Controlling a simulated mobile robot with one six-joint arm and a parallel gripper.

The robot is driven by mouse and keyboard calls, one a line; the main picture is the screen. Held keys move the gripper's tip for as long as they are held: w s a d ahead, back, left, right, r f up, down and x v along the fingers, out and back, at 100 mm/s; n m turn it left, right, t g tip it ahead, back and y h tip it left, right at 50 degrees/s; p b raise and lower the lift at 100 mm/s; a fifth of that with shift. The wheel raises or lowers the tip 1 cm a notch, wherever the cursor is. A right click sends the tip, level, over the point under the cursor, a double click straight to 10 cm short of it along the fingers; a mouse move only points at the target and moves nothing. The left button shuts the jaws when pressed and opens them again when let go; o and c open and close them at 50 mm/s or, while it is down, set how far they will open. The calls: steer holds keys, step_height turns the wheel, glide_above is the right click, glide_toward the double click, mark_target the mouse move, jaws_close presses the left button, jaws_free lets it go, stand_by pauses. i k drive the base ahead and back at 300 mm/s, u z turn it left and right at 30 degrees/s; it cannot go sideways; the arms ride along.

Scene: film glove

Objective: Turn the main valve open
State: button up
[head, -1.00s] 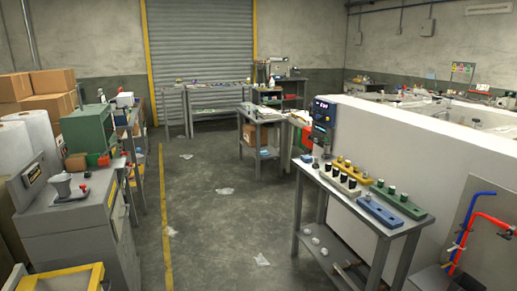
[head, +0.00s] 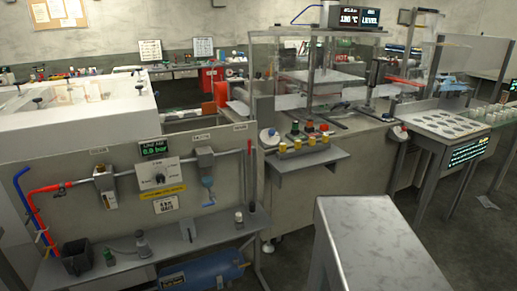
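A grey panel (head: 105,228) stands at the left of the head view, with a grey pipe (head: 128,172) running across it. A red pipe (head: 34,208) and a blue pipe (head: 20,184) are at its left end. Small fittings sit along the pipe: a pale one (head: 108,197) at left and one with a blue bowl (head: 207,190) at right. Between them is a white box with a dark knob (head: 159,178). A display (head: 154,147) above it reads 0.0 bar. The small labels are too blurred to tell which fitting is the main valve, or its position. My gripper is out of view.
A shelf (head: 150,254) below the panel holds small items, with a blue tank (head: 200,272) underneath. A bare grey table (head: 365,245) stands in the right foreground. A machine with clear guards (head: 330,75) is behind. Open floor (head: 445,240) lies at right.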

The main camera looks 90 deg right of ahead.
mark_target(249, 153)
steer(key=u, duration=0.05)
steer(key=k, duration=0.2)
steer(key=z, duration=3)
steer(key=i, duration=0.6)
steer(key=k, duration=0.25)
steer(key=z, duration=0.1)
